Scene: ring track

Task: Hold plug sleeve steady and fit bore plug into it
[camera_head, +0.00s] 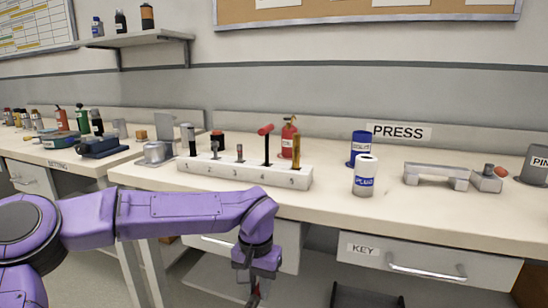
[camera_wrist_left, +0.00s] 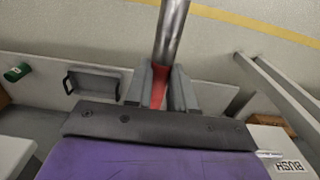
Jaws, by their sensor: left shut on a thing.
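My left gripper (camera_head: 254,290) hangs low in front of the bench edge in the head view, at the end of a purple arm. In the left wrist view, its fingers (camera_wrist_left: 160,92) are shut on a grey metal rod with a red part (camera_wrist_left: 172,32). The rod sticks up past the fingertips, and the red part sits between the fingers. I cannot tell whether this rod is the bore plug. A white can (camera_head: 365,178) with a label that seems to read PLUG stands upright on the bench. I cannot make out the plug sleeve for sure. My right gripper is not in view.
A white numbered rack (camera_head: 243,172) on the bench holds several upright tools. A blue can (camera_head: 359,147) stands behind the white one. A grey bracket (camera_head: 436,174) and a dark grey pot (camera_head: 536,165) are at the right. A KEY drawer (camera_head: 430,270) is below.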

